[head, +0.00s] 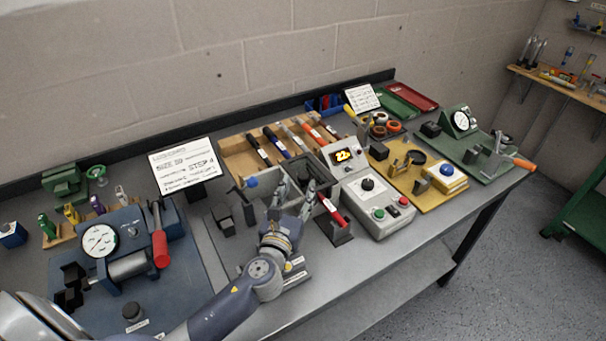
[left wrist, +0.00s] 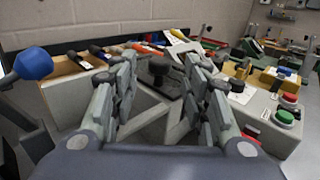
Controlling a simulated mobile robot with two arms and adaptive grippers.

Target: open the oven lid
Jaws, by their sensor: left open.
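The oven appears to be the dark grey box (head: 322,172) beside the white control box. Its lid shows in the left wrist view as a dark plate (left wrist: 174,84) with a black knob (left wrist: 160,65) on top. My left gripper (head: 293,182) is in front of the oven and hides part of it in the head view. In the left wrist view my left gripper (left wrist: 157,92) is open and empty, with one finger on each side of the knob. I cannot tell how near the fingertips are to the knob. My right gripper is in neither view.
The control box (head: 358,208) with a display, knob and buttons stands right of the oven. A wooden pen rack (head: 232,158) is behind. A blue-knobbed piece (head: 251,182) is close left of the gripper. A red-handled tool (head: 333,212) stands in front.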

